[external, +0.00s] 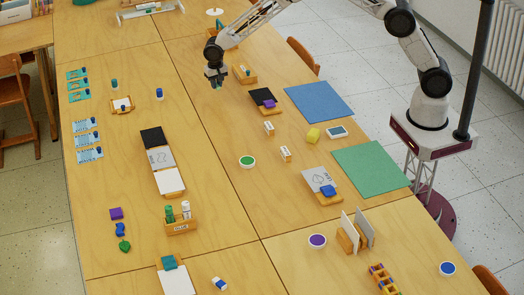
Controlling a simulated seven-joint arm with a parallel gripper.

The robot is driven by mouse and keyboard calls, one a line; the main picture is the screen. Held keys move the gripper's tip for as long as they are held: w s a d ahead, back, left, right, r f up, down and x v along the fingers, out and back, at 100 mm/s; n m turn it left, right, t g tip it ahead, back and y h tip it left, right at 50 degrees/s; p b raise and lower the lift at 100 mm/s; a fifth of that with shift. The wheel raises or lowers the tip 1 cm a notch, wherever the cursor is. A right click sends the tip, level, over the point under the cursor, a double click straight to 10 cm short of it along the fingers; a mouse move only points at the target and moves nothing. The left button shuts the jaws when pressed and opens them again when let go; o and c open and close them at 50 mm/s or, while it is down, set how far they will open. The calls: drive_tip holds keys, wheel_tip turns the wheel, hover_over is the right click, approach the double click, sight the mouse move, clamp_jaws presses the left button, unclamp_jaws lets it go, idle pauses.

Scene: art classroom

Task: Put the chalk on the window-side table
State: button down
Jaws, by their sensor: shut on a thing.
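My gripper (216,82) hangs over the tables at the upper middle, near the seam between the left and right tabletops. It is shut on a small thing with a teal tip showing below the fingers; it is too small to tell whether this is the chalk. The held thing seems to be above the tabletop. The right tabletop (225,122) lies on the side nearer the radiator; no window is in view. No other thing can be told as chalk for sure.
Near my gripper stands a small wooden holder (245,75). A black sheet with a purple block (269,104), a blue sheet (319,102), a green sheet (371,169) and a green-topped dish (247,162) lie on the right tabletop. A wooden glue holder (181,227) stands on the left.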

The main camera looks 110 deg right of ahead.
sight(215, 95)
drive_tip(key=shift+w+d, duration=0.25)
drive_tip(key=shift+w, duration=0.2)
drive_tip(key=shift+f, duration=0.2)
drive_tip(key=shift+f, duration=1.6)
drive_tip(key=shift+f, duration=0.15)
drive_tip(key=c, duration=1.1)
unclamp_jaws()
wheel_tip(215, 95, up, 12)
drive_tip(key=shift+r, duration=0.15)
